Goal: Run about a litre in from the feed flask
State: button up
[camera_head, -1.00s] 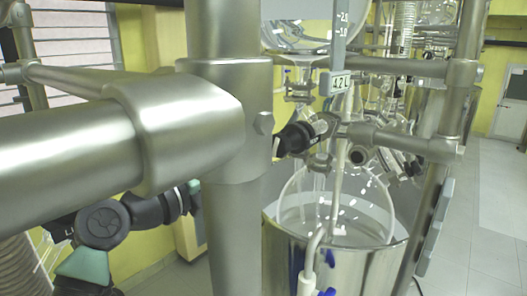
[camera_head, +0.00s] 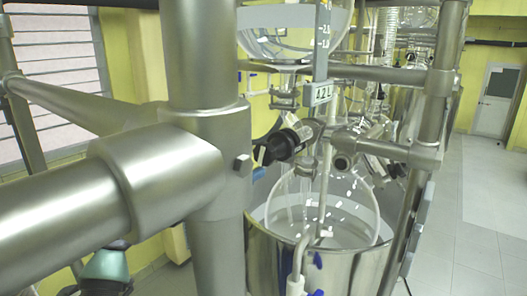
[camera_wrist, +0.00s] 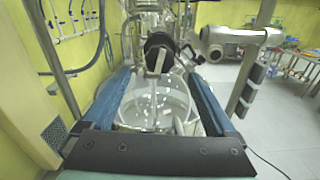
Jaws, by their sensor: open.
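The feed flask (camera_head: 290,40) is a round glass vessel, cut off at the top of the head view, with what looks like clear liquid in its bottom. A glass outlet with a small valve (camera_head: 285,98) hangs below it. A grey scale strip (camera_head: 322,40) carries a label (camera_head: 318,95) seeming to read 1.2 L. The round glass reactor (camera_head: 345,200) sits in a steel bath below. In the wrist view, my gripper (camera_wrist: 160,75) is open and empty, its blue fingers framing the reactor (camera_wrist: 160,103) and a black round fitting (camera_wrist: 157,45) beyond.
A thick steel post (camera_head: 200,60) and rail (camera_head: 60,240) block the left of the head view. Another post (camera_head: 430,100) stands to the right. The steel bath (camera_head: 265,260) fills the lower middle. Pale tiled floor (camera_head: 480,220) is open at the right.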

aim_at(260, 155)
jog(key=b+x, duration=0.1)
jog(key=x, duration=0.7)
jog(key=shift+w+d, duration=0.25)
jog(key=shift+w, duration=0.05)
jog(key=shift+c, duration=0.4)
jog(key=c, duration=1.3)
jog(key=shift+r+n+p, duration=0.1)
jog(key=shift+n+p, duration=0.9)
jog(key=n+p, duration=0.3)
jog(key=shift+a+r+n, duration=0.1)
jog(key=shift+n, duration=0.2)
jog(key=n+p, duration=0.3)
jog(key=shift+n, duration=0.4)
jog(key=shift+f+n+p, duration=0.2)
jog(key=shift+n+p, duration=0.4)
jog(key=shift+n, duration=0.2)
